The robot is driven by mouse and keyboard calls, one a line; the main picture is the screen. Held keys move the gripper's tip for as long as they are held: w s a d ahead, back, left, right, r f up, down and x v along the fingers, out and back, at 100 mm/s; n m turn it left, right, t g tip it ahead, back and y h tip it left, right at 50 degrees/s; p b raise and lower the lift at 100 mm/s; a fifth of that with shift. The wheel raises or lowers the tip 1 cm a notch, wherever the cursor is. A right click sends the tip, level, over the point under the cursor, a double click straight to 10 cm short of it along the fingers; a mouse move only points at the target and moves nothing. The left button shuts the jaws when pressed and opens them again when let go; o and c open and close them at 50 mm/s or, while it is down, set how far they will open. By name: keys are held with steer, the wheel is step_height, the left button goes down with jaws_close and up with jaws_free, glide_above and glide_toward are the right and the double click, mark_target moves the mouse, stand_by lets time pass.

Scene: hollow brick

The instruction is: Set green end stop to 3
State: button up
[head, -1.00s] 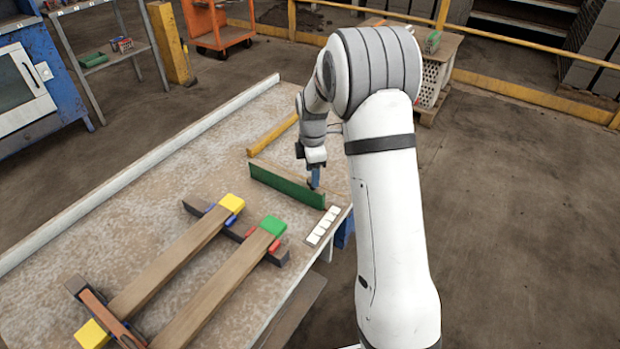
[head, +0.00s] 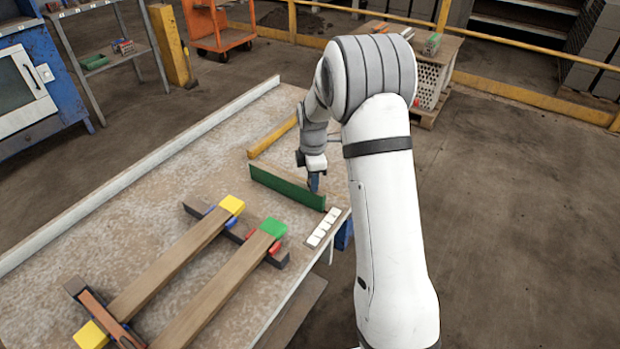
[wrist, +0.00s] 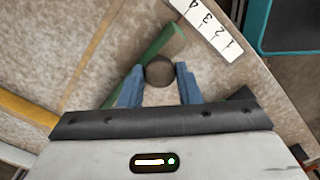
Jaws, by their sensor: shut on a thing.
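The green end stop (head: 287,187) is a long green board standing on edge on the table in the head view. In the wrist view its green end (wrist: 166,39) lies beside the white scale (wrist: 212,31), nearer the 3 and 4 than the 1. I cannot tell exactly which mark it lines up with. My gripper (wrist: 159,72) points down at the board's right end, its blue fingers on either side of a round dark knob (wrist: 159,68), shut on it. In the head view my gripper (head: 314,184) hides the knob.
The white scale (head: 323,228) lies by the table's right edge. A yellow bar (head: 272,137) lies behind the green board. Wooden bars with yellow and green end blocks (head: 274,227) lie in front. A teal-edged bin (wrist: 262,25) shows beyond the table edge. The table's left part is clear.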

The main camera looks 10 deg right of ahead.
jaws_close()
steer(key=shift+s+a, duration=0.15)
steer(key=shift+a, duration=0.15)
steer(key=shift+s+a, duration=0.7)
steer(key=shift+s, duration=0.15)
steer(key=o, duration=0.9)
jaws_free()
steer(key=shift+r+p, duration=0.6)
steer(key=shift+r, duration=3.35)
